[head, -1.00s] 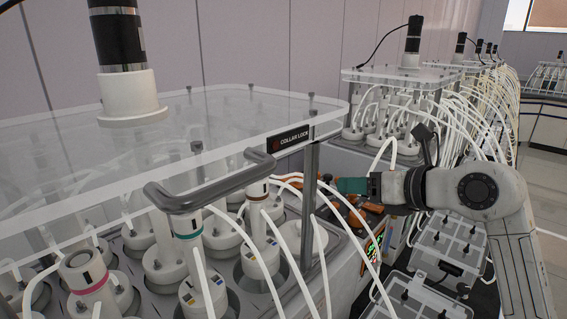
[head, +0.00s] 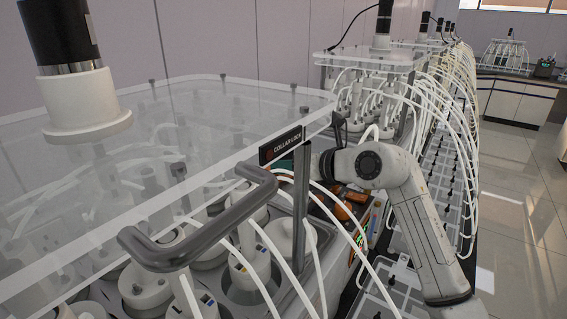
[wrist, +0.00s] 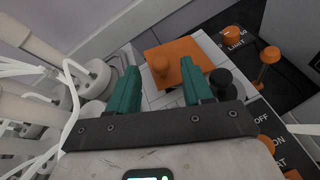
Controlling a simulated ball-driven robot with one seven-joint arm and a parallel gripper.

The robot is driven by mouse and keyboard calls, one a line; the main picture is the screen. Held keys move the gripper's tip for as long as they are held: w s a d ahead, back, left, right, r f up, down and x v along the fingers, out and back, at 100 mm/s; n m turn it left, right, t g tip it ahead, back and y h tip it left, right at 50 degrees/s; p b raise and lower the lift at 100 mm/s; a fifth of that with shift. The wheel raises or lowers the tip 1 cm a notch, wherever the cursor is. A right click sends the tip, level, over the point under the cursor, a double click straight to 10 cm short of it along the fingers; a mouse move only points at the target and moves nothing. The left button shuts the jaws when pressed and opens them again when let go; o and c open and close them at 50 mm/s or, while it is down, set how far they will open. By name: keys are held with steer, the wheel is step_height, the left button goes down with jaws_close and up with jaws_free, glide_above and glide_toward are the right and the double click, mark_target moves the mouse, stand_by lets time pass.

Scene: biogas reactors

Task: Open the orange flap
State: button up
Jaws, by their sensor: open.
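The orange flap (wrist: 200,48) shows in the wrist view as a flat orange plate on a pale panel, lying down as far as I can see. An orange peg (wrist: 161,72) stands up on or in front of it. My gripper (wrist: 159,67) is open, with its two teal fingers apart and the peg between them in the picture. I cannot tell whether the fingers touch it. In the head view my gripper is mostly hidden behind the clear cover's edge and my wrist, near orange parts (head: 342,211) on the unit's end.
A black knob (wrist: 222,82) stands close to the right finger. Orange knobs (wrist: 268,55) sit on dark labelled panels at right. White tubes (wrist: 72,100) and bottles crowd the left. A clear cover (head: 220,120) with a grey handle (head: 200,235) stands in front.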

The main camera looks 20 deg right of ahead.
steer(key=shift+x, duration=1.2)
steer(key=shift+c, duration=0.3)
jaws_close()
